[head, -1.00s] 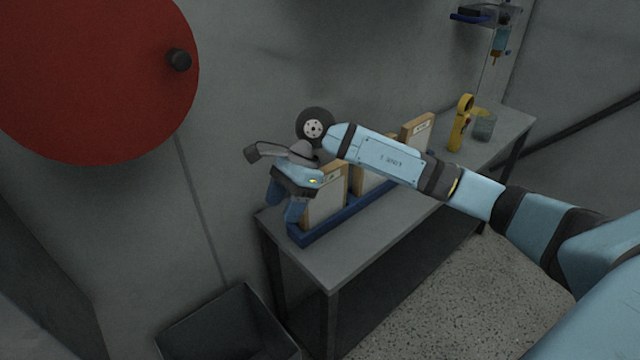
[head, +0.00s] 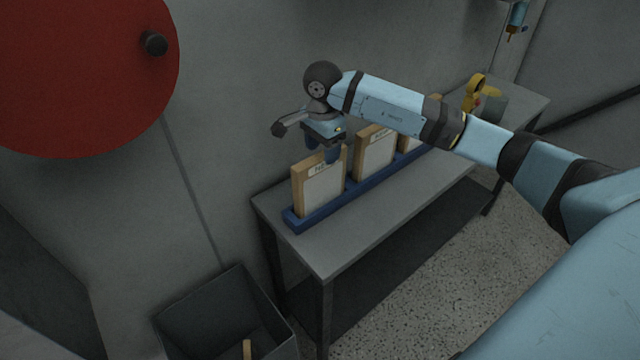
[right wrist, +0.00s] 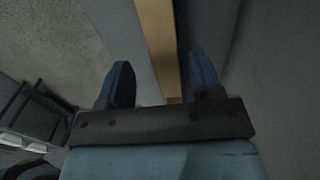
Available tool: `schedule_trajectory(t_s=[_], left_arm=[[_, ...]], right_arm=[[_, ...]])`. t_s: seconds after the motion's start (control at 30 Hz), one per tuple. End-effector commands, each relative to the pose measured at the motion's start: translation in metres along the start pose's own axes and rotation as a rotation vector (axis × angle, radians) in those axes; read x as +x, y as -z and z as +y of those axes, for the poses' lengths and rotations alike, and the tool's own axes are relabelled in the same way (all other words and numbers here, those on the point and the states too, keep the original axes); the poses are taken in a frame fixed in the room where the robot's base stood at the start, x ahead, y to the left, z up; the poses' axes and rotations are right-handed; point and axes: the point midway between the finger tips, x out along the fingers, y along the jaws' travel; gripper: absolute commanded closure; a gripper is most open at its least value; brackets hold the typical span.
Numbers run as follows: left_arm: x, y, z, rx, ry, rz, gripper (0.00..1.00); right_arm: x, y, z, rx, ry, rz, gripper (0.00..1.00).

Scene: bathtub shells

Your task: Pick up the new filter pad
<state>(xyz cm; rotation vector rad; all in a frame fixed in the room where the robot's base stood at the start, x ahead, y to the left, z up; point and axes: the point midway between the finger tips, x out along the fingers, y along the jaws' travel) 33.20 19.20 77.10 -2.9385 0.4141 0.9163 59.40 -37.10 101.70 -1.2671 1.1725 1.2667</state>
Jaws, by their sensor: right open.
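Several wood-framed filter pads stand upright in a blue rack on the grey bench. The nearest pad (head: 322,192) has a pale face and a label at its top that seems to begin "NE"; I take it as the new filter pad. My right gripper (head: 322,152) is open just above that pad's top edge, with its blue fingers pointing down. In the right wrist view the wooden edge (right wrist: 158,40) of a pad shows between the spread fingers (right wrist: 160,70). I cannot tell whether they touch it. My left gripper is not in view.
The blue rack (head: 296,222) holds further pads, including a middle one (head: 375,152). A yellow tool (head: 474,92) stands at the bench's far end. A dark bin (head: 205,318) with a wooden piece inside is at lower left. A red disc (head: 80,70) is on the wall.

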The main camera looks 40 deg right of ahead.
Motion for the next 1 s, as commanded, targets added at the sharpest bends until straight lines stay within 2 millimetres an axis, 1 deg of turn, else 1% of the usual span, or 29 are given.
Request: schedule_trajectory(t_s=[0.23,0.5,0.6,0.73,0.77,0.8,0.87,0.9,0.97,1.0], left_arm=[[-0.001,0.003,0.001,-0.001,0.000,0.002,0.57],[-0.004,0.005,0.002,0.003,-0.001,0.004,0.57],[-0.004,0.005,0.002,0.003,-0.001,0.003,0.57],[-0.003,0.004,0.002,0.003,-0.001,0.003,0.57],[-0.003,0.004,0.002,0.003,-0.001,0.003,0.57],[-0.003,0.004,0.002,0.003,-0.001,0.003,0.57],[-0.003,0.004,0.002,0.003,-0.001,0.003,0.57],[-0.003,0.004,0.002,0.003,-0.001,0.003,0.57],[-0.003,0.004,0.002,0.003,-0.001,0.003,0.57],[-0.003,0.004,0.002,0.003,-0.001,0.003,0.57]], right_arm=[[0.015,-0.002,-0.002,0.000,-0.001,-0.003,0.40],[0.053,-0.003,-0.004,0.001,-0.002,-0.002,0.40],[0.057,-0.003,-0.004,0.000,0.000,-0.002,0.40],[0.057,-0.003,-0.004,0.000,0.000,-0.001,0.40],[0.057,-0.003,-0.004,0.000,0.000,-0.001,0.43],[0.057,-0.003,-0.004,0.000,0.000,-0.001,0.52],[0.057,-0.003,-0.004,0.000,0.000,-0.001,0.66],[0.057,-0.003,-0.004,0.000,0.000,-0.001,0.75],[0.057,-0.003,-0.004,0.000,0.000,-0.001,0.89],[0.057,-0.003,-0.004,0.000,0.000,-0.001,0.98]])
